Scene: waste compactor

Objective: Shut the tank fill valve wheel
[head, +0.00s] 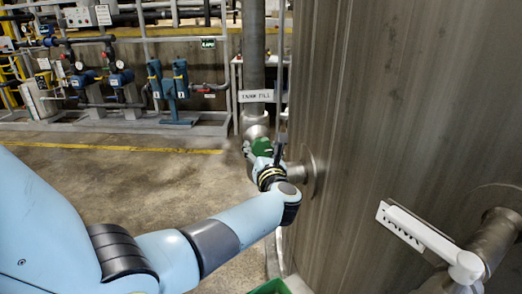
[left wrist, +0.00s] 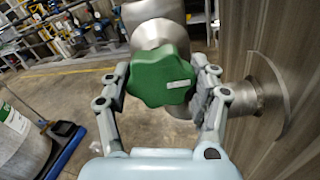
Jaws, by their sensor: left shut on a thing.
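The tank fill valve wheel (left wrist: 158,77) is a green lobed handwheel on a metal valve body. In the left wrist view it sits between the two fingers of my left gripper (left wrist: 163,88), which is shut on it from both sides. In the head view the green wheel (head: 262,147) shows just beyond my left gripper (head: 268,158), partly hidden by it. A white "TANK FILL" sign (head: 256,96) hangs on the pipe above the valve. My right gripper is not in view.
A large metal tank (head: 380,110) stands right of the valve, with a flanged stub (left wrist: 262,97) close to my right-hand finger. A white lever handle (head: 420,232) with a sign juts from the tank at lower right. Blue pumps (head: 175,90) stand behind; the floor (head: 110,175) between is clear.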

